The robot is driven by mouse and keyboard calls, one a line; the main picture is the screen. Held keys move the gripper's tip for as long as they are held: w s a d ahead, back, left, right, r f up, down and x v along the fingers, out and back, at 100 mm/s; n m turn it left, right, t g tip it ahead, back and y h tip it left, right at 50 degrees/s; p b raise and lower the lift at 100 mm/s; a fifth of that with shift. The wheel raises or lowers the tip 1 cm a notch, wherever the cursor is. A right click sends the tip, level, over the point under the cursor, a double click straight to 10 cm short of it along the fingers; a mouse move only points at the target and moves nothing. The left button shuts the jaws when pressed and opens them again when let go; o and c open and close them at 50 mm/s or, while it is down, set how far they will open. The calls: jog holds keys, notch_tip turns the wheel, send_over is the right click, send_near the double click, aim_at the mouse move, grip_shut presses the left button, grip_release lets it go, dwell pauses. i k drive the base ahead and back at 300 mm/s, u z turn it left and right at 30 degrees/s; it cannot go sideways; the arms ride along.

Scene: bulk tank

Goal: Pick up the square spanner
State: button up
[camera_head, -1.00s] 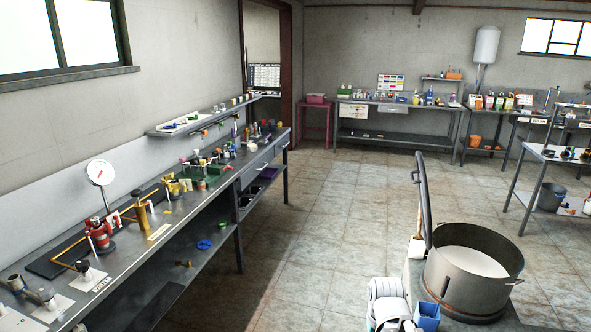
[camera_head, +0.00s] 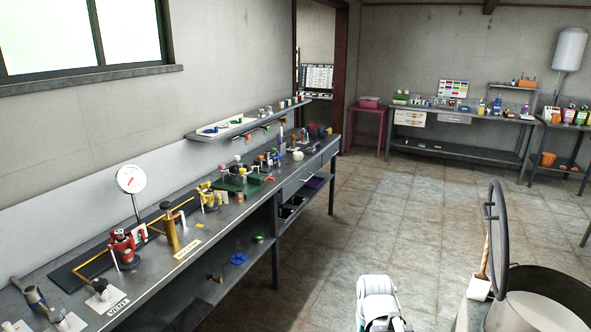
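I cannot make out the square spanner among the small items on the long left workbench (camera_head: 215,243), on its wall shelf (camera_head: 237,129) or on the back bench (camera_head: 475,117). A white part of my arm (camera_head: 378,298) shows at the bottom, right of centre, over the floor. My gripper's fingers are not visible.
The left bench carries a round dial gauge (camera_head: 131,179), a red device (camera_head: 122,247), a brass-coloured cylinder (camera_head: 170,230) and a green tray (camera_head: 243,184). A large round tank (camera_head: 549,283) stands at the lower right. The tiled floor (camera_head: 375,215) between bench and tank is clear.

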aim_at(314, 146)
jog(key=u, duration=0.3)
jog(key=i, duration=3.05)
jog(key=z, duration=0.15)
